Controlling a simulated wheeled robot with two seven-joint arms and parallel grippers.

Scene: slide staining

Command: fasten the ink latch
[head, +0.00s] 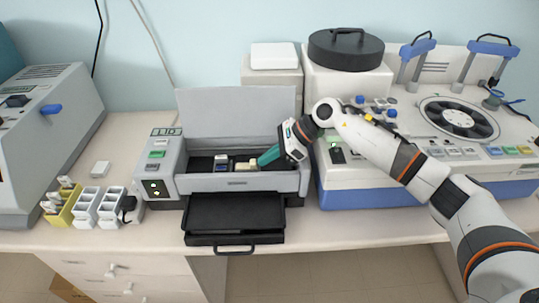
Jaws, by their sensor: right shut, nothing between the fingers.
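A grey printer-like machine (235,182) stands mid-bench with its lid (236,112) raised. A black tray with a handle (235,218) sticks out at its front. Inside its dark bay sit a small block with a blue part (221,163) and a cream block (247,166). My right gripper (266,158) reaches in from the right, its teal fingers shut just right of and close to the cream block. I cannot tell whether they touch. The ink latch cannot be made out clearly at this size. My left gripper is not in view.
A large white machine with a round slide rotor (458,117) fills the right side of the bench. A grey machine (35,140) stands at the left. Yellow (62,207) and white (87,208) slide racks stand left of the printer.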

